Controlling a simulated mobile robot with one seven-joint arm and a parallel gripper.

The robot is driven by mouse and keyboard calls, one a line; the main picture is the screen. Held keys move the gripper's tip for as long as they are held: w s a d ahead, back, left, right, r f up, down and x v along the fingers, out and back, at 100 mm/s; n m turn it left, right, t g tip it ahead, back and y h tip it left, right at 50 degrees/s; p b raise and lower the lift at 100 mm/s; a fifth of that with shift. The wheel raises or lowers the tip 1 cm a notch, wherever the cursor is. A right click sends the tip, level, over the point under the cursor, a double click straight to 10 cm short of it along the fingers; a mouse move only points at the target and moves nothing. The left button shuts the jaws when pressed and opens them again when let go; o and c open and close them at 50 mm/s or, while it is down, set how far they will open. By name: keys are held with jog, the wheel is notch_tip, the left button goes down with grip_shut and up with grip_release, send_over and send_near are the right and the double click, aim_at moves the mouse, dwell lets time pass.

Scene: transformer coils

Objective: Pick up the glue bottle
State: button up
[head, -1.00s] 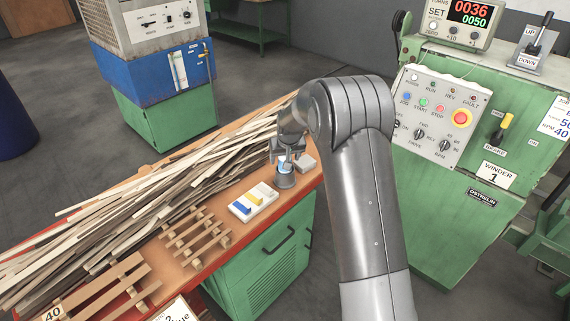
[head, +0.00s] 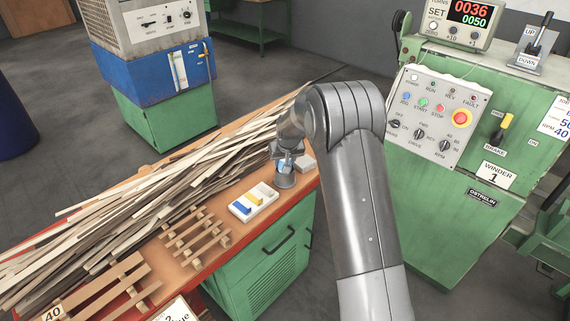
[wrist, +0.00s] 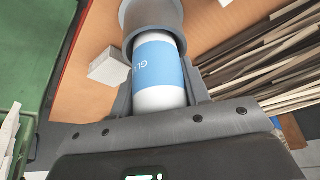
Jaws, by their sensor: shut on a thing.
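The glue bottle (wrist: 158,82) is white with a blue label. In the wrist view it lies between the two fingers of my gripper (wrist: 158,100), which is shut on it. Its far end sits inside a grey round cup (wrist: 150,14). In the head view my gripper (head: 287,154) is above the grey cup (head: 285,181) near the right end of the bench, and only a little of the bottle's blue label (head: 284,166) shows.
Long thin strips (head: 150,185) and wooden racks (head: 195,237) cover much of the bench. A green winder (head: 450,215) stands at the right.

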jog(key=shift+c, duration=0.9)
jog(key=shift+r, duration=0.1)
jog(key=shift+r, duration=0.3)
jog(key=r, duration=0.3)
jog(key=shift+d+r, duration=0.2)
jog(key=shift+r, duration=0.15)
jog(key=s+d+r, duration=0.4)
jog(key=d+r, duration=0.2)
jog(key=d, duration=0.4)
notch_tip(320, 180, up, 8)
jog(key=shift+s+d, duration=0.15)
jog(key=shift+d, duration=0.1)
